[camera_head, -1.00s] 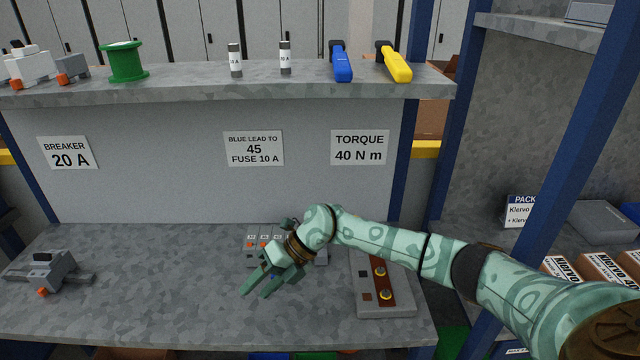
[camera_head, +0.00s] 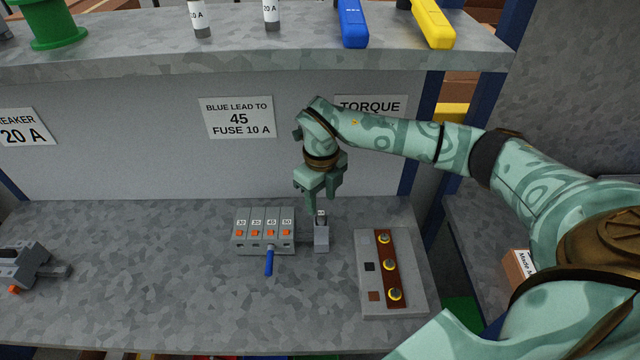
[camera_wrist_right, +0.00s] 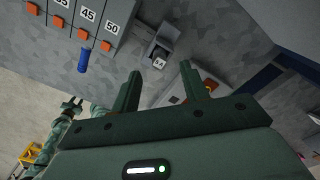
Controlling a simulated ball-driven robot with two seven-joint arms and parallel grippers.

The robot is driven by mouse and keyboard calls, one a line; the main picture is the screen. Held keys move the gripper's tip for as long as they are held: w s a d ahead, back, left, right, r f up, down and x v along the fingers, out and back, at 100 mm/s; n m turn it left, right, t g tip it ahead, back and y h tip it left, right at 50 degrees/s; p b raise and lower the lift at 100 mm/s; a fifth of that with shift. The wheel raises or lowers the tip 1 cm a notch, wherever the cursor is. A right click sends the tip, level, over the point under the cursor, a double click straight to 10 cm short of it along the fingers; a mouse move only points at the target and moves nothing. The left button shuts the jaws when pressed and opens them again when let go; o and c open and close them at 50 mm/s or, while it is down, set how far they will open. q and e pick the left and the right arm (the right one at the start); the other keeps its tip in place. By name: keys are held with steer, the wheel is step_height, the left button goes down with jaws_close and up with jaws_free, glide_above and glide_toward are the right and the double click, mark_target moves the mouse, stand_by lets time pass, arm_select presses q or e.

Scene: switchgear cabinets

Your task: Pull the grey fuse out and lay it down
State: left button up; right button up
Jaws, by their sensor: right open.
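The grey fuse (camera_head: 321,214) stands upright in a small grey holder (camera_head: 321,240), right of the terminal block. Its pale end shows in the wrist view (camera_wrist_right: 159,62). My right gripper (camera_head: 322,205) points down just above the fuse in the head view, and its fingers hide part of the space around it. In the wrist view its two fingers (camera_wrist_right: 160,78) are apart, with nothing between them. A small teal arm and gripper (camera_wrist_right: 73,104), seemingly my left, show at the lower left there, too small to read.
The terminal block (camera_head: 262,228) has orange levers and a blue lead (camera_head: 268,262) at its front. A grey unit with a brown strip and several yellow-ringed bolts (camera_head: 400,290) lies at right. A grey breaker (camera_head: 30,265) lies at left. The bench between is clear.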

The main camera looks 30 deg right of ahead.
mark_target(321, 212)
step_height(321, 212, down, 4)
steer(key=shift+f, duration=0.15)
steer(key=shift+f+b, duration=0.3)
steer(key=shift+f, duration=0.1)
arm_select(q)
steer(key=shift+s+a+f, duration=0.15)
steer(key=shift+s+f, duration=0.1)
steer(key=shift+f, duration=0.15)
arm_select(e)
jaws_close()
steer(key=c, duration=0.8)
jaws_free()
jaws_close()
arm_select(q)
steer(key=shift+w+d, duration=0.15)
steer(key=shift+d, duration=0.05)
